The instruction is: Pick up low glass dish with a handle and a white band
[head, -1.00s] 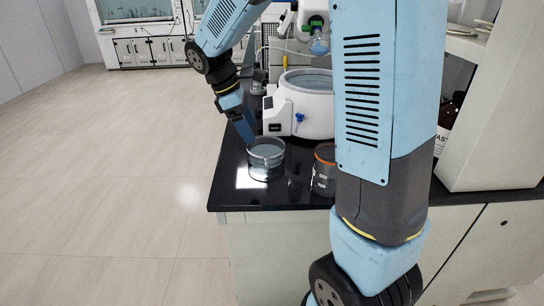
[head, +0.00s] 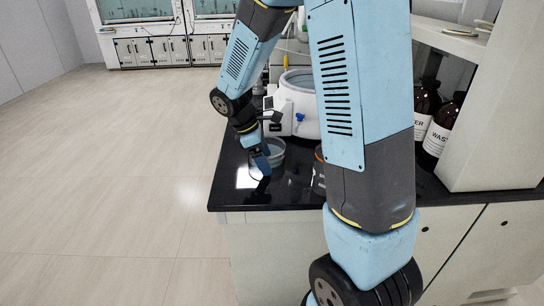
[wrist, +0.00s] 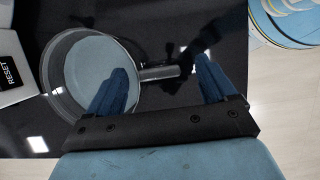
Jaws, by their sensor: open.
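The low glass dish (head: 277,152) stands on the black bench top near its front left corner, partly hidden by my gripper (head: 263,168) in the head view. In the wrist view the round clear dish (wrist: 58,92) is at left, and its short straight handle (wrist: 160,72) points right. My gripper (wrist: 160,62) is open, with its blue fingers spread on either side of the handle. The left finger overlaps the dish's right wall in the picture. The handle lies between the fingers without visible contact; the height gap cannot be told. The white band is not clear.
A dark vessel with an orange rim (head: 319,172) stands right of the dish, partly hidden by my arm. A white bath (head: 303,108) is behind it. Brown bottles (head: 440,128) stand at right. The bench edge (head: 235,208) is close in front.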

